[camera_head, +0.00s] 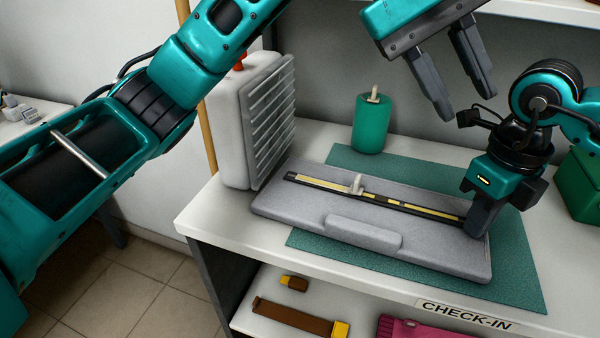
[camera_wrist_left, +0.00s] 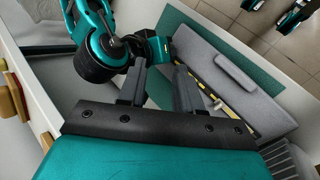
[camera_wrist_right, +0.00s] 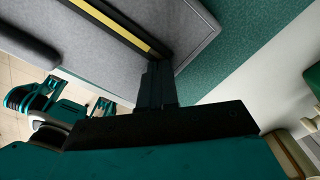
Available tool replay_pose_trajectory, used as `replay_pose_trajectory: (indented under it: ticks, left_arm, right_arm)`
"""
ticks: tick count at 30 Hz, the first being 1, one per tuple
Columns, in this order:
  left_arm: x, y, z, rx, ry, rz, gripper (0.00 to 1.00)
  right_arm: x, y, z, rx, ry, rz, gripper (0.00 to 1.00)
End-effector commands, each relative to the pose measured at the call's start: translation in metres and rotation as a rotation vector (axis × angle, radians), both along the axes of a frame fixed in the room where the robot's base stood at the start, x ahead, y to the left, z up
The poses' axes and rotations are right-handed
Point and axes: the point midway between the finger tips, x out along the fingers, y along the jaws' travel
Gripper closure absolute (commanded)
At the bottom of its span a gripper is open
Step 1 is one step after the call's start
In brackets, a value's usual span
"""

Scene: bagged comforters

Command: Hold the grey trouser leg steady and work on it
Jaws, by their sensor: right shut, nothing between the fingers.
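The grey piece (camera_head: 300,205) lies flat on a green mat; it looks like a padded grey slab, not clearly a trouser leg. A black-edged yellow strip (camera_head: 415,208) runs along its top, with a pale upright tab (camera_head: 357,184) near the middle. My right gripper (camera_head: 478,222) is shut and empty, its tips at the strip's right end; I cannot tell whether they press on the grey piece. It also shows in the right wrist view (camera_wrist_right: 156,85). My left gripper (camera_head: 462,103) is open and empty, raised above the back of the counter; its spread fingers show in the left wrist view (camera_wrist_left: 158,92).
The green mat (camera_head: 515,265) lies on the white counter (camera_head: 215,225). A ribbed grey-white case (camera_head: 228,135) stands at the left and a green cylinder (camera_head: 369,125) behind. A green box (camera_head: 580,190) sits at the right. A lower shelf holds a brown-yellow item (camera_head: 295,318).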

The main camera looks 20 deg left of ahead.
Motion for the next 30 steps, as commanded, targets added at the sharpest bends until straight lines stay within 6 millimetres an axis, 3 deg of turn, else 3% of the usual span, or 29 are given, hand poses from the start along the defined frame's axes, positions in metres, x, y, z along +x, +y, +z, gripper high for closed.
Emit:
replay_pose_trajectory:
  ticks: [2,5,8,12,19,24,30]
  left_arm:
    - [0.013,0.028,0.017,0.011,0.105,0.105,0.66]
    - [0.023,0.046,0.012,0.076,0.235,0.254,0.66]
    - [0.033,0.049,-0.015,0.17,0.322,0.417,0.66]
    - [0.045,0.052,-0.066,0.312,0.383,0.648,0.66]
    - [0.058,0.07,-0.146,0.505,0.401,1.003,0.66]
    - [0.062,0.083,-0.175,0.569,0.385,1.145,0.66]
    - [0.063,0.087,-0.183,0.585,0.38,1.188,0.66]
  right_arm:
    - [-0.003,0.0,-0.006,-0.004,0.013,0.003,1.0]
    - [-0.003,0.0,-0.006,-0.004,0.013,0.002,1.0]
    - [-0.003,0.0,-0.006,-0.004,0.013,0.002,1.0]
    - [-0.003,0.0,-0.006,-0.004,0.013,0.003,1.0]
    - [-0.003,0.0,-0.006,-0.004,0.013,0.003,1.0]
    - [-0.003,0.0,-0.006,-0.004,0.013,0.003,1.0]
    - [-0.003,0.0,-0.006,-0.004,0.013,0.003,1.0]
